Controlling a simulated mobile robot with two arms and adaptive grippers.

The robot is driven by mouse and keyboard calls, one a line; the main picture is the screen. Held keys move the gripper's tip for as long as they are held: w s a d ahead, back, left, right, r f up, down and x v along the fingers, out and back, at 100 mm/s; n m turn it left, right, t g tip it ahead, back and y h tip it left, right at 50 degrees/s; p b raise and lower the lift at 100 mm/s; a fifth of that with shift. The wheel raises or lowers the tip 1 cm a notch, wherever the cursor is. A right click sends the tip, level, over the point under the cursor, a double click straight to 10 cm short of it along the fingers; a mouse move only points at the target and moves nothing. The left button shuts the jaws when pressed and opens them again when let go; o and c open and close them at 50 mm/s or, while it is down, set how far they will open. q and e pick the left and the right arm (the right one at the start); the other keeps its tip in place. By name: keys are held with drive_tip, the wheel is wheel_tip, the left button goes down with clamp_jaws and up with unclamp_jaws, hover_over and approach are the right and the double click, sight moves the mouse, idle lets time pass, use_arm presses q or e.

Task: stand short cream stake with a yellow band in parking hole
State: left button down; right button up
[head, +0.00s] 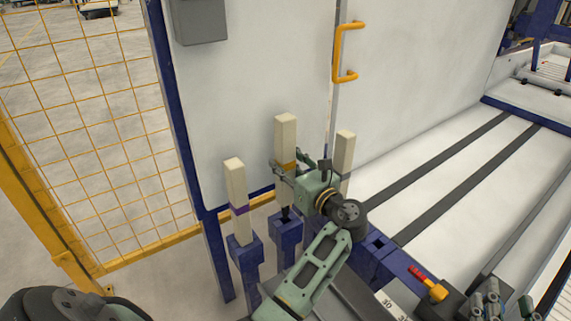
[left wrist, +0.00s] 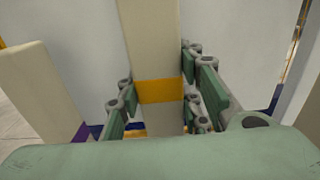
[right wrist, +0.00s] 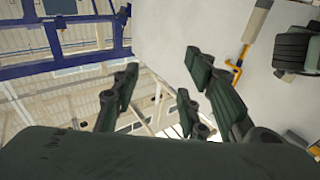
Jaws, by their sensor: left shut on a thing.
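The cream stake with a yellow band (head: 286,135) is upright above a blue square socket (head: 286,232) with a dark opening. The left wrist view shows the fingers (left wrist: 157,95) on either side of the stake (left wrist: 153,40), around the band. My right gripper (head: 505,303) is at the lower right, and its fingers (right wrist: 160,100) are apart and empty in the right wrist view.
A cream stake with a purple band (head: 236,185) stands in a blue socket on the left. Another cream stake (head: 345,152) stands behind my left gripper. An empty blue socket (head: 379,243) and a red-yellow handle (head: 430,284) lie to the right. A white panel (head: 245,90) is behind.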

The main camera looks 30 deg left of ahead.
use_arm(q)
drive_tip(key=shift+f, duration=0.95)
use_arm(e)
drive_tip(key=shift+s+a+r+t, duration=0.1)
drive_tip(key=shift+r+t, duration=0.4)
drive_tip(key=shift+r, duration=0.35)
use_arm(q)
drive_tip(key=shift+f, duration=0.15)
drive_tip(key=shift+f+b, duration=0.5)
drive_tip(key=shift+f, duration=0.6)
use_arm(e)
drive_tip(key=shift+s+a+r+t+y, duration=0.1)
drive_tip(key=shift+s+r+t+y, duration=0.2)
drive_tip(key=shift+r, duration=0.35)
drive_tip(key=shift+a+r+t+y, duration=0.1)
drive_tip(key=shift+r+t, duration=0.25)
drive_tip(key=shift+r, duration=0.25)
drive_tip(key=shift+s+r+t+y, duration=0.2)
drive_tip(key=shift+r+t, duration=0.15)
drive_tip(key=shift+r, duration=0.3)
use_arm(q)
drive_tip(key=shift+f, duration=0.15)
